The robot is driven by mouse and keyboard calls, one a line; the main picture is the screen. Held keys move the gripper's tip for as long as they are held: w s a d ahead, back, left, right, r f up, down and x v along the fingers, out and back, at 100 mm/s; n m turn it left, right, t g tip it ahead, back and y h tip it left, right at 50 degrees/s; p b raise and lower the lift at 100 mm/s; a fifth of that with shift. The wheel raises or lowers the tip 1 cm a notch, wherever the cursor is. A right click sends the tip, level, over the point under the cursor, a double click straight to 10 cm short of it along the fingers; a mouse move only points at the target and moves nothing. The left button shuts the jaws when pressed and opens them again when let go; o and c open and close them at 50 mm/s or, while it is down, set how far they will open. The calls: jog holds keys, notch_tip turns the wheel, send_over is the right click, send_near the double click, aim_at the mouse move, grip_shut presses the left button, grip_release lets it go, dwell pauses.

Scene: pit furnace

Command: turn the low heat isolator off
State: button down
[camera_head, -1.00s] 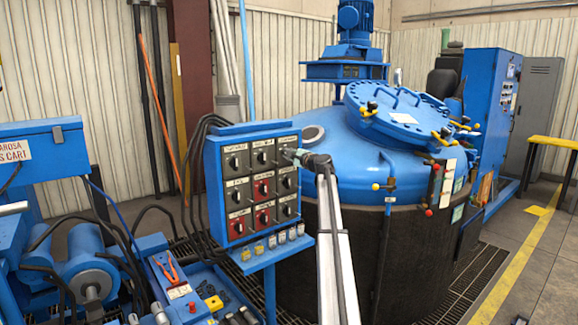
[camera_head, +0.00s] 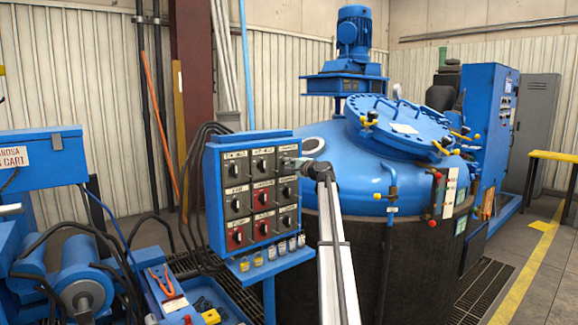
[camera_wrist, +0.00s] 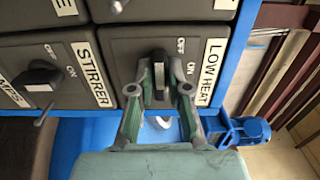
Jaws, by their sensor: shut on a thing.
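The low heat isolator is a dark grey box with a black rotary knob, labelled LOW HEAT, with OFF and ON marks beside the knob; it fills the middle of the wrist view (camera_wrist: 125,48). My gripper (camera_wrist: 160,88) has a finger on each side of the knob (camera_wrist: 159,70) and is shut on it. The knob's pale pointer line runs upright in the wrist view, and I cannot tell which mark it points at. In the head view my gripper (camera_head: 300,164) is at the upper right of the blue switch panel (camera_head: 212,200), covering part of the isolator there.
The STIRRER isolator (camera_wrist: 60,58) sits directly beside in the wrist view. Several grey and red switches fill the panel. The large blue furnace (camera_head: 350,170) stands close behind it. A blue machine (camera_head: 75,280) and cables are at the left.

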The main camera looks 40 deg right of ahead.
jog(key=c, duration=1.1)
grip_release()
jog(key=s, duration=1.2)
jog(key=shift+d, duration=0.1)
